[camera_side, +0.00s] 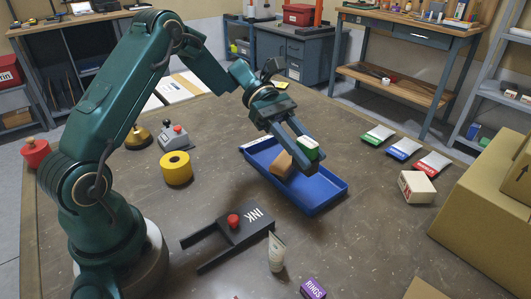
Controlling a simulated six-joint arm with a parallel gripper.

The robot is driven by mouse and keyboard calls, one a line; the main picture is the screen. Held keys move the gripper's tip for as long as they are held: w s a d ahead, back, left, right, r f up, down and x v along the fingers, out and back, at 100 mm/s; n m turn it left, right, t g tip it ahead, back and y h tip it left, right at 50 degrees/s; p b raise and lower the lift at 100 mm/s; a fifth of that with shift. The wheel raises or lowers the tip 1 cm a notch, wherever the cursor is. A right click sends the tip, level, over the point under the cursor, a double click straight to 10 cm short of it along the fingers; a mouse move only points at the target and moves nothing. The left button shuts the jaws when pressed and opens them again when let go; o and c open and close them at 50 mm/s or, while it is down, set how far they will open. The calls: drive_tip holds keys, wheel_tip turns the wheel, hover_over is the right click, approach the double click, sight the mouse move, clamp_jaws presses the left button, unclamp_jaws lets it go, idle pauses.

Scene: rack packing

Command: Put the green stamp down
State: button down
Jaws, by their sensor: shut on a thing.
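My gripper (300,141) is above the blue tray (322,201), near its back right side. It is shut on a small green and white block, the green stamp (310,153). The stamp is tilted and looks held above the tray floor, though its exact height is hard to tell. The fingers hide part of it. A tan block (282,166) is at the tray's left part, just left of the stamp. The tray's front right floor is bare.
Green (377,135), blue (404,148) and red (433,163) labelled packs lie right of the tray. A white box (416,187) and large cardboard boxes (485,215) stand farther right. A black INK holder (245,228), tube (276,253) and yellow roll (176,168) are in front and left.

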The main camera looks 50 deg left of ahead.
drive_tip(key=x, duration=0.4)
drive_tip(key=f+x, duration=0.1)
drive_tip(key=x, duration=0.8)
drive_tip(key=shift+a+f, duration=0.35)
drive_tip(key=shift+a, duration=0.05)
drive_tip(key=shift+f, duration=2)
drive_tip(key=shift+f, duration=0.1)
drive_tip(key=c, duration=0.6)
unclamp_jaws()
